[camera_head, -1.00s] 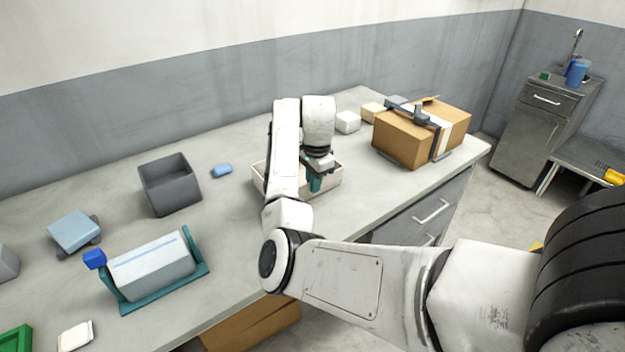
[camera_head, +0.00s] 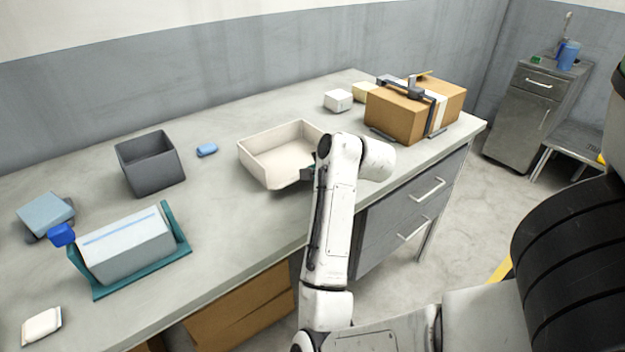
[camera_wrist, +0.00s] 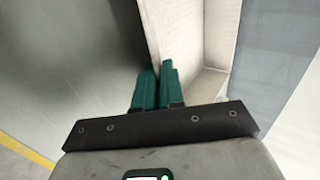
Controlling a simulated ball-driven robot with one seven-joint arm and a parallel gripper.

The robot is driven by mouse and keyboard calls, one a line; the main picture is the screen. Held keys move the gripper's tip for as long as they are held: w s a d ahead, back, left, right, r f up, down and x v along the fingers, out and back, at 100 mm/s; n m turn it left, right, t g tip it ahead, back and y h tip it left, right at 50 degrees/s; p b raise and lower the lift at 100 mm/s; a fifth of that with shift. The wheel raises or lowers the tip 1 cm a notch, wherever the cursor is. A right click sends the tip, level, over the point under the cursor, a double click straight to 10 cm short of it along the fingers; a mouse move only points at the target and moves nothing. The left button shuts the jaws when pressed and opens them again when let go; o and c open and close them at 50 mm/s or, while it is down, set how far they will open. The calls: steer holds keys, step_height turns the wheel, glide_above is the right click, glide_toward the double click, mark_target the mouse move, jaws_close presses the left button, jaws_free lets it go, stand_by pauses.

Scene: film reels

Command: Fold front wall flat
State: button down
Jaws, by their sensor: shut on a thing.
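A cream, open-topped shallow box (camera_head: 262,167) stands on the counter in the head view, near the front edge. Its back and left walls stand up; its front right side is partly hidden behind my arm. My gripper (camera_head: 308,173) is at that near side. In the wrist view my gripper's teal fingers (camera_wrist: 158,72) are closed together on the thin edge of a cream wall (camera_wrist: 152,25), one finger on each side. The box interior (camera_wrist: 195,40) shows to the right of that wall. The wall's lower part is hidden by the fingers.
A grey open bin (camera_head: 150,175) and blue soap-like piece (camera_head: 207,150) are left of the box. A taped brown carton (camera_head: 400,115) and small white block (camera_head: 338,101) are right and behind. A teal cradle (camera_head: 180,235) stands front left. The counter between is clear.

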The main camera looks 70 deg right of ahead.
steer(key=shift+s+a+f+t+h+b, duration=0.2)
steer(key=shift+f+t+h+b, duration=0.4)
steer(key=shift+b, duration=1.2)
steer(key=shift+r+t, duration=0.1)
steer(key=shift+t, duration=0.2)
steer(key=c, duration=1.3)
jaws_free()
steer(key=shift+s, duration=0.1)
steer(key=v, duration=0.8)
steer(key=shift+s+a+r, duration=0.1)
steer(key=shift+a+r, duration=0.05)
steer(key=shift+r, duration=0.25)
steer(key=shift+p+v, duration=0.9)
steer(key=shift+v, duration=0.05)
steer(key=shift+s+f, duration=0.15)
